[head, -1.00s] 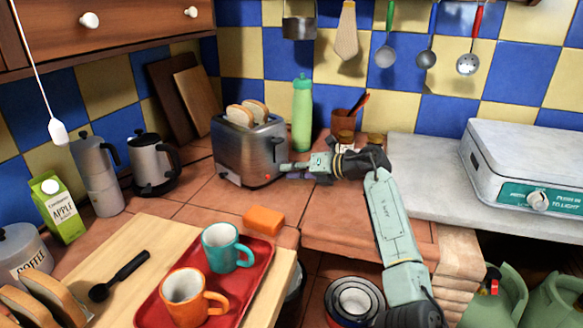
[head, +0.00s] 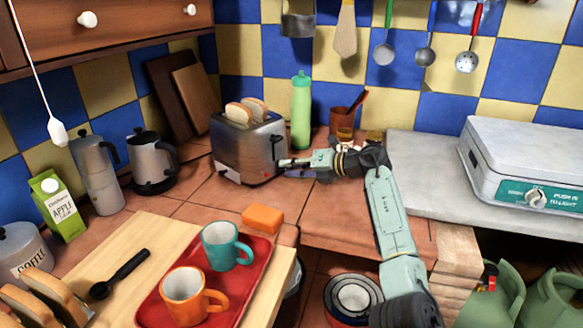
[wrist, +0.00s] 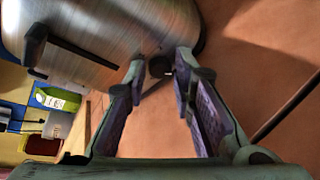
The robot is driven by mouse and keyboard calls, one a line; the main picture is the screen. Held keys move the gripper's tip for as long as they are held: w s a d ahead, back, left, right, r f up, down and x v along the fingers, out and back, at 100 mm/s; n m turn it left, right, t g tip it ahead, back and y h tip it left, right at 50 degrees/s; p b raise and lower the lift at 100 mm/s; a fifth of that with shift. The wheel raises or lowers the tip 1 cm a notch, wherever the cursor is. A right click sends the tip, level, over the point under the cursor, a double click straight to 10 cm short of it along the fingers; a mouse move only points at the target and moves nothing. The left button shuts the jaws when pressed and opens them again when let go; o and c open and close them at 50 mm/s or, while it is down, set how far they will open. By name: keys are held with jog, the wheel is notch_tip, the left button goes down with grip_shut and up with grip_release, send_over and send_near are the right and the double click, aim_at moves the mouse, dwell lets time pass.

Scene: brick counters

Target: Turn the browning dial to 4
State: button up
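The metal toaster (head: 240,150) stands on the tiled counter with two bread slices (head: 247,110) in its slots. In the wrist view its curved brushed-metal side (wrist: 100,25) fills the upper left. The small dark round browning dial (wrist: 159,66) is low on that side; its number marks cannot be read. My gripper (wrist: 160,63) is open, with one finger on each side of the dial. I cannot tell whether the fingers touch it. In the head view my gripper (head: 283,163) is at the toaster's right end and the dial cannot be made out.
A green bottle (head: 301,112) stands behind the toaster and a brown cup (head: 341,117) to its right. A black lever (wrist: 36,38) sticks out of the toaster. An orange sponge (head: 262,218) and a red tray (head: 215,285) with two mugs are nearer. Open counter lies left of the sponge.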

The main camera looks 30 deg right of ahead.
jog(key=shift+s, duration=0.1)
jog(key=v, duration=1.2)
dwell(0.4)
